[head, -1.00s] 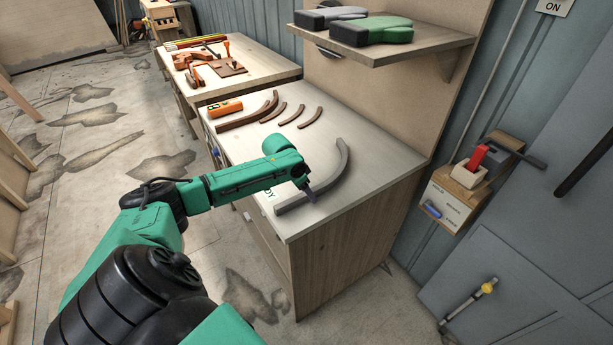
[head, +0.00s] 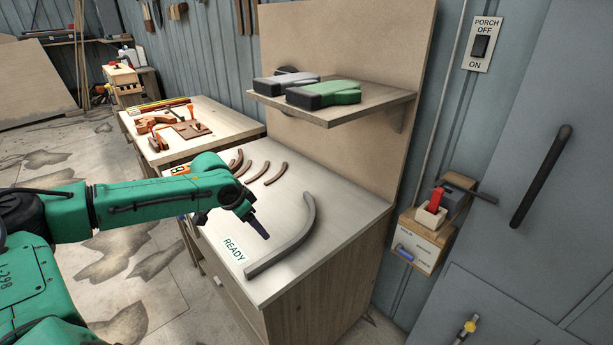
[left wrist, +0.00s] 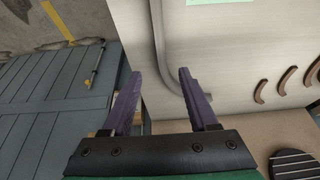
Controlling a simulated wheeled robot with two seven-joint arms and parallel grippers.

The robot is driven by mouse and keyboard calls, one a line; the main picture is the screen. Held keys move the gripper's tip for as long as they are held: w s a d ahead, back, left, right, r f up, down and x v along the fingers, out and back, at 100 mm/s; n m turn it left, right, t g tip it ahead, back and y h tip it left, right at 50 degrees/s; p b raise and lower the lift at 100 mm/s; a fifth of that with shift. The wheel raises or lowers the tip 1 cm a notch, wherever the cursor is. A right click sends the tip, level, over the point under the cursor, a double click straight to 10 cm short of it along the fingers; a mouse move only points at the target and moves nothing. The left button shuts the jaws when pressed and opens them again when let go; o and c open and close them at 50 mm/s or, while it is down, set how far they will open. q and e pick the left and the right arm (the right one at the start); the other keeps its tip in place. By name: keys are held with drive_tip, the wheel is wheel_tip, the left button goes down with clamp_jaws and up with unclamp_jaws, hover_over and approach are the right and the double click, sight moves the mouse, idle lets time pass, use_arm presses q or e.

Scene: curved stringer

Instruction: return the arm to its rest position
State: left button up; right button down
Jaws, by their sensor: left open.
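My left gripper (head: 258,226) is open and empty, above the workbench top, just left of the grey curved stringer (head: 311,218). The dark fingers point down toward the bench. The stringer lies on the bench near its front right, apart from the gripper in the head view. In the left wrist view the two purplish fingers (left wrist: 160,80) stand well apart, and the grey stringer (left wrist: 161,42) shows beyond and between them. My left arm reaches in from the left in the head view. My right gripper is not in view.
The workbench (head: 345,200) carries a READY label (head: 234,250) and several smaller brown curved pieces (head: 262,172). A shelf (head: 360,105) with a green-and-black item (head: 325,94) juts over it. A tool table (head: 225,125) stands behind. A wall box with red lever (head: 435,200) is at right.

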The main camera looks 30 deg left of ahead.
use_arm(q)
drive_tip(key=s+d+f+m, duration=0.1)
drive_tip(key=s+d+f, duration=0.5)
drive_tip(key=d, duration=0.4)
drive_tip(key=s+d+f+m, duration=0.1)
drive_tip(key=s+d+f, duration=0.3)
drive_tip(key=d+f, duration=0.5)
drive_tip(key=s+a+n+g+y, duration=0.1)
drive_tip(key=s+n, duration=0.3)
drive_tip(key=s, duration=0.2)
wheel_tip(320, 180, down, 22)
drive_tip(key=s+g, duration=0.1)
drive_tip(key=s, duration=0.1)
drive_tip(key=s+a+f+m+g, duration=0.1)
drive_tip(key=s+a+f, duration=0.2)
drive_tip(key=s+f, duration=1.1)
drive_tip(key=s, duration=0.2)
drive_tip(key=shift+s+a+f, duration=0.15)
drive_tip(key=shift+s, duration=0.15)
